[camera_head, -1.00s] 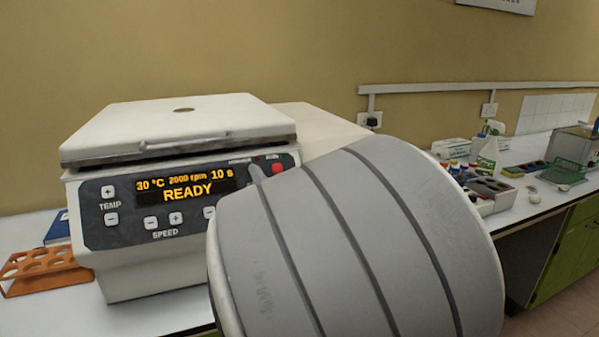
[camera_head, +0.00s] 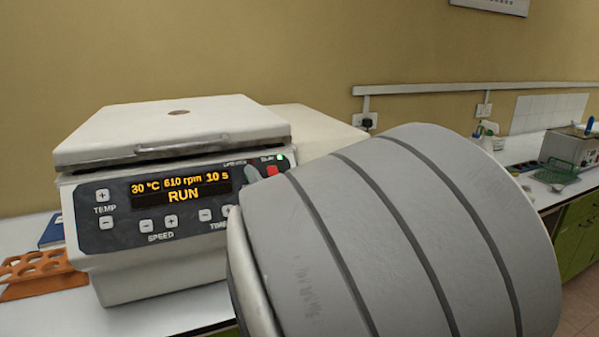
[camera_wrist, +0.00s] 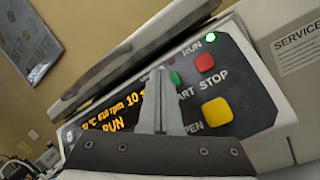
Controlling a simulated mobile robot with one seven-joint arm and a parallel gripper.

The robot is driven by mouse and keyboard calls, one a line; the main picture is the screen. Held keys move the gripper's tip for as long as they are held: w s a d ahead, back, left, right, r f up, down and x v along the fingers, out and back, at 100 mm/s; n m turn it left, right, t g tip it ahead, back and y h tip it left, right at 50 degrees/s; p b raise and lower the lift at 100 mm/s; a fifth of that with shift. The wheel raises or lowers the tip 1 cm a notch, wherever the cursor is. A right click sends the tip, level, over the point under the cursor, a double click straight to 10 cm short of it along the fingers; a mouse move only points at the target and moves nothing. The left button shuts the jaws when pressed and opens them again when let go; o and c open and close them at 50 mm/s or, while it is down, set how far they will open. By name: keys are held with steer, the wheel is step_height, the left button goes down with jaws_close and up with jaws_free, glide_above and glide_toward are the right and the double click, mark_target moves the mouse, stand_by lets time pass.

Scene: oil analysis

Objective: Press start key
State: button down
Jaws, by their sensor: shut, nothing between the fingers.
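The centrifuge (camera_head: 130,270) stands on the bench at left with its lid (camera_head: 175,128) closed. Its display (camera_head: 181,187) reads RUN, 30 °C, 610 rpm, 10 s. In the wrist view, the green start key (camera_wrist: 176,78) is partly hidden by my gripper (camera_wrist: 158,82), which is shut and empty in front of the panel. I cannot tell whether the fingertips touch the key. The red stop key (camera_wrist: 205,62) and yellow open key (camera_wrist: 217,111) lie to the right. The green RUN light (camera_wrist: 209,40) is lit. In the head view, my arm hides most of my gripper.
An orange tube rack (camera_head: 40,274) stands left of the centrifuge, beside a blue item (camera_head: 52,232). A wall socket (camera_head: 366,122) is behind. A spray bottle (camera_head: 487,138) and a grey device (camera_head: 567,148) stand on the far right bench.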

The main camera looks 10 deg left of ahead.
steer(key=shift+s+d+r+p, duration=0.55)
steer(key=shift+s+r+p, duration=0.15)
steer(key=shift+s, duration=0.2)
steer(key=shift+s+d+r+p, duration=0.55)
steer(key=shift+s+r+p, duration=0.1)
steer(key=shift+s, duration=0.25)
